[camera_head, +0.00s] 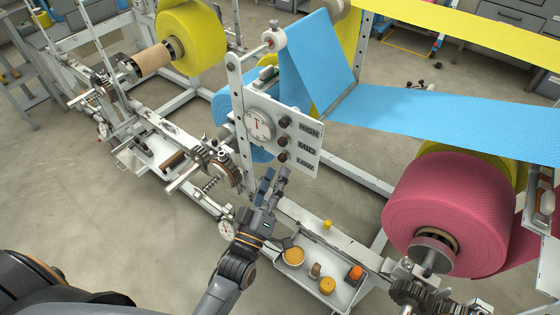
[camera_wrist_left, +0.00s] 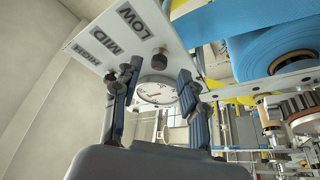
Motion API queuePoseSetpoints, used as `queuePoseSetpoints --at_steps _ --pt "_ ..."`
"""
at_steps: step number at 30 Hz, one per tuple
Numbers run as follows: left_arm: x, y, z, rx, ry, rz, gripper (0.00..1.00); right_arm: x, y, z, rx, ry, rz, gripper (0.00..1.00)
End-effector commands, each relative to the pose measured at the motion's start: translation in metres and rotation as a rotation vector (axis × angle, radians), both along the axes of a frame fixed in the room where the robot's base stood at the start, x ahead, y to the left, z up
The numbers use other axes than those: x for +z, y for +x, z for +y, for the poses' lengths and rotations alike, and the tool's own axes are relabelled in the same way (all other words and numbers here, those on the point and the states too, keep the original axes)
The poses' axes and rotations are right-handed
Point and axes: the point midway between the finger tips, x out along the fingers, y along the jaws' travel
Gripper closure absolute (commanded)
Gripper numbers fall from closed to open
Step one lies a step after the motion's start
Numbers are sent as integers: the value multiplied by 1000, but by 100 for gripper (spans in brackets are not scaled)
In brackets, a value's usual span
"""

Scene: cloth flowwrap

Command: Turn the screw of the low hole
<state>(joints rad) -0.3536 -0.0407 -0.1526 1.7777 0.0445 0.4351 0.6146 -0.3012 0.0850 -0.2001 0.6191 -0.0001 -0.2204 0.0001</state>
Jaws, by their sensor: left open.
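A white panel (camera_head: 292,152) carries a round dial gauge (camera_head: 259,125) and the labels HIGH, MID and LOW, each with a dark screw knob beside it. The low knob (camera_head: 282,157) is lowest. My left gripper (camera_head: 274,177) is open just below the panel's lower edge, fingers pointing up. In the left wrist view the panel (camera_wrist_left: 132,35) appears turned over, and the low knob (camera_wrist_left: 159,62) shows between the two spread fingertips (camera_wrist_left: 159,70). The gauge (camera_wrist_left: 156,91) shows behind it. I cannot tell whether the fingers touch the knob. The right gripper is not in view.
A tray (camera_head: 345,295) with small yellow and orange parts lies below right of my left gripper. A large pink roll (camera_head: 447,207) stands at right. Blue cloth (camera_head: 440,112) runs across above. A spring and gear assembly (camera_head: 217,170) sits left of the gripper.

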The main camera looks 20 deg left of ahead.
Motion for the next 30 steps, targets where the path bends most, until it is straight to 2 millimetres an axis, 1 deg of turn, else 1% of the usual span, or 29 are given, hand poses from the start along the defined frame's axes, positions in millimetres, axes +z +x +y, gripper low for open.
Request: queuePoseSetpoints --at_steps 1,3,7,11,18,23,24,25,30 --pt "5 9 -1 1 0 -2 57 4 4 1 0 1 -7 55" --pt "7 18 -2 0 1 -3 57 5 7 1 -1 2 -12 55" --pt "9 29 -3 0 1 0 57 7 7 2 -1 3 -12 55" --pt "10 33 -3 0 1 1 57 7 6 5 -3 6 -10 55" --pt "10 33 -3 0 0 1 57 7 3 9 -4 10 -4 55" --pt "9 33 -3 0 1 1 90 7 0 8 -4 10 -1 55" --pt "9 33 -3 0 1 1 98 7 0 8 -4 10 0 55" --pt "9 33 -3 0 1 1 100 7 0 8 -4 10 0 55" --pt "9 33 -3 0 3 0 100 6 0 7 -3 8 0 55"
